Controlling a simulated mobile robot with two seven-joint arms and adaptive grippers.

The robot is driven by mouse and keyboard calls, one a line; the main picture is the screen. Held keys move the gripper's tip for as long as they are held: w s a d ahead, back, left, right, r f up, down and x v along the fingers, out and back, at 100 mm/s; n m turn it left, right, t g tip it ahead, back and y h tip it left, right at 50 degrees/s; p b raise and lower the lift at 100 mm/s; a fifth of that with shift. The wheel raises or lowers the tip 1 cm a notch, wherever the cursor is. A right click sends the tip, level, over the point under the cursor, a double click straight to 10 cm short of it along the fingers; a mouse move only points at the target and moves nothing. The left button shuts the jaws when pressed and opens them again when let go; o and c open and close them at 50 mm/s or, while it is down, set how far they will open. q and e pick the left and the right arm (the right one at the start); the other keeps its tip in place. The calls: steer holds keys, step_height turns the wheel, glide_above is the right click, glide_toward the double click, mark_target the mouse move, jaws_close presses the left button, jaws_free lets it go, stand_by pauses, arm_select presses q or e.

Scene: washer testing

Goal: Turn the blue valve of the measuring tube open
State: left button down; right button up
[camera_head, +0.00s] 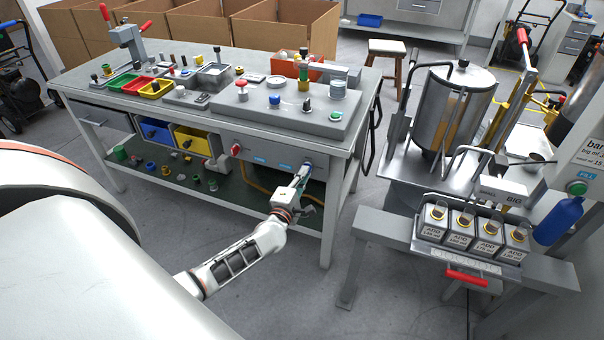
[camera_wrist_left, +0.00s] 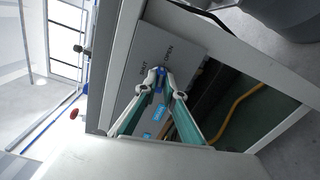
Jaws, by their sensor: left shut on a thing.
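The blue valve (camera_wrist_left: 160,84) sits on the grey front panel (camera_head: 262,157) of the workbench, at its right end. The wrist view shows the words SHUT and OPEN on the panel beside the valve. My left gripper (camera_head: 302,178) reaches up to the panel from below, next to the bench's right front leg. In the wrist view its two green-padded fingers (camera_wrist_left: 159,78) converge and are shut on the blue valve, partly hiding it. The valve's exact angle is hard to tell. My right gripper is not in view.
A red knob (camera_head: 236,149) is on the same panel to the left. Below it is a shelf with a yellow hose (camera_wrist_left: 232,105). The bench top (camera_head: 180,75) carries small parts and trays. A machine with a metal tank (camera_head: 455,105) stands to the right, across a floor gap.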

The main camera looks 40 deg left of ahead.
arm_select(q)
steer(key=shift+f+m+p, duration=0.1)
steer(key=shift+m+p, duration=0.25)
steer(key=shift+m, duration=0.65)
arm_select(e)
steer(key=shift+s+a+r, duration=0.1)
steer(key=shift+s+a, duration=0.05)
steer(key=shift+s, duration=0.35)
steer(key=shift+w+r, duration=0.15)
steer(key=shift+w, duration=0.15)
arm_select(q)
steer(key=c, duration=2.1)
jaws_free()
steer(key=shift+c, duration=0.2)
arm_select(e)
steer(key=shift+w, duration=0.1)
arm_select(q)
steer(key=v, duration=1.2)
